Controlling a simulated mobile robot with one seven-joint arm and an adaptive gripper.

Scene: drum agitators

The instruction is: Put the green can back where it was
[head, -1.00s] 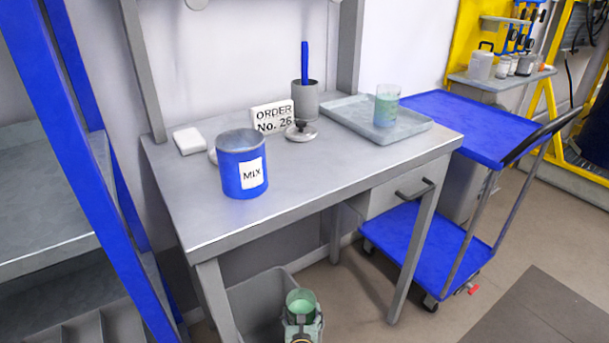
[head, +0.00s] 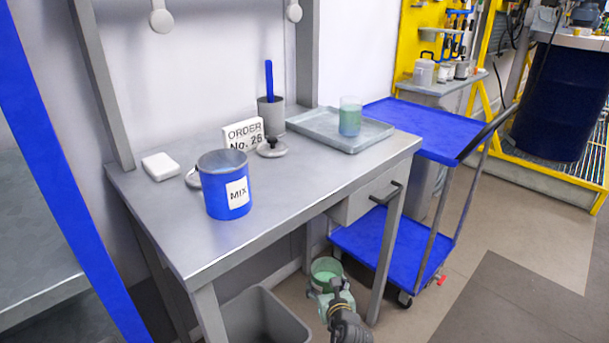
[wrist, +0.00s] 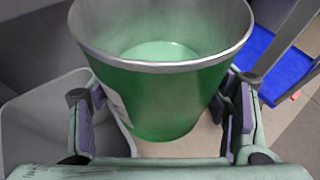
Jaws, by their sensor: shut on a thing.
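My gripper (head: 332,297) is shut on the green can (head: 327,267), in front of the workbench and lower than its top. In the wrist view the green can (wrist: 160,95) fills the middle, open at the top, with light green content inside and part of a white label at its left. The two gripper fingers (wrist: 165,118) lie on either side of it. The can looks roughly upright. On the bench, a tray (head: 300,121) at the right holds a clear beaker with green liquid (head: 350,118).
The bench top (head: 290,188) carries a blue MIX can (head: 226,186), an order sign (head: 243,135), a lid (head: 271,148), a grey cup (head: 271,112) and a white block (head: 160,167). A grey bin (head: 262,318) stands below. A blue trolley (head: 425,125) is at the right.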

